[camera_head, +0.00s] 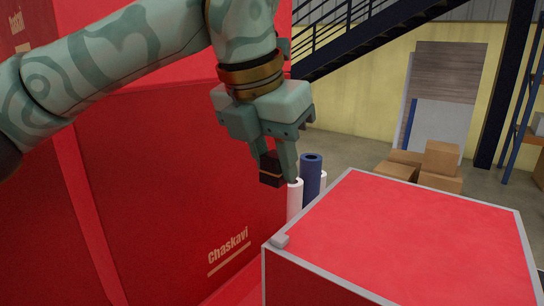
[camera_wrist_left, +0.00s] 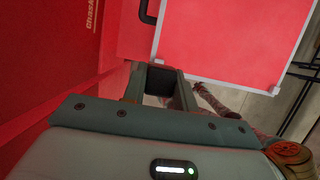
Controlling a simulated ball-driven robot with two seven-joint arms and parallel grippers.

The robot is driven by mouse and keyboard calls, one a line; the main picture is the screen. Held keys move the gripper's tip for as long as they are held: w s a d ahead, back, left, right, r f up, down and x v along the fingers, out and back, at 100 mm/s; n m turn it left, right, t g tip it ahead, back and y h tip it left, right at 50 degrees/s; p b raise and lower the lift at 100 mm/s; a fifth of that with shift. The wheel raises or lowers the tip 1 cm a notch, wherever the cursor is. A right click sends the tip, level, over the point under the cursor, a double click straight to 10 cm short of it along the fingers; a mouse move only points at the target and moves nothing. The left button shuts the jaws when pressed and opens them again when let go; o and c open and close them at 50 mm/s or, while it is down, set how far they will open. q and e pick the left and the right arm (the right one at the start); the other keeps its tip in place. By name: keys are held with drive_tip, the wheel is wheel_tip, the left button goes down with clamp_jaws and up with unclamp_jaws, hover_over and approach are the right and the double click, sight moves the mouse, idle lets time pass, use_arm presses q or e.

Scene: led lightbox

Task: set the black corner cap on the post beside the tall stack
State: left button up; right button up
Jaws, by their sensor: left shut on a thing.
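The cap also shows between the fingers in the left wrist view (camera_wrist_left: 158,86). The tall red stack (camera_head: 170,150), lettered "Chaskavi", stands at the left, behind my arm. The low red box (camera_head: 410,235) with grey edges stands at the right. A small grey corner piece (camera_head: 280,241) sits on its near left corner. I cannot make out the post for certain. My right gripper is not in view.
A dark blue roll (camera_head: 311,172) and white rolls (camera_head: 294,198) stand upright just beyond the held cap, close to the box's left edge. Cardboard boxes (camera_head: 441,160) lie on the floor farther back. A staircase (camera_head: 370,38) crosses the back. The box top is clear.

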sight(281, 235)
use_arm(q)
drive_tip(key=f+b, duration=0.1)
drive_tip(key=d+f+b, duration=0.1)
drive_tip(key=f, duration=0.1)
drive_tip(key=shift+w+d, duration=0.15)
drive_tip(key=f+b, duration=0.1)
drive_tip(key=a+f+b, duration=0.1)
drive_tip(key=shift+f+b, duration=0.35)
drive_tip(key=shift+f, duration=0.05)
drive_tip(key=shift+d+f+b, duration=0.35)
drive_tip(key=shift+f+b, duration=0.35)
drive_tip(key=shift+f, duration=0.15)
drive_tip(key=shift+a+f, duration=0.15)
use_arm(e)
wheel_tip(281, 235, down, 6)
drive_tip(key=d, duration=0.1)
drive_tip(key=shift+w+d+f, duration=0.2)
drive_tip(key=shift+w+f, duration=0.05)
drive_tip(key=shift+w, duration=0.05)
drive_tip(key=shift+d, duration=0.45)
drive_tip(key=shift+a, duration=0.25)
use_arm(q)
drive_tip(key=shift+f+b, duration=1.35)
drive_tip(key=shift+f, duration=0.2)
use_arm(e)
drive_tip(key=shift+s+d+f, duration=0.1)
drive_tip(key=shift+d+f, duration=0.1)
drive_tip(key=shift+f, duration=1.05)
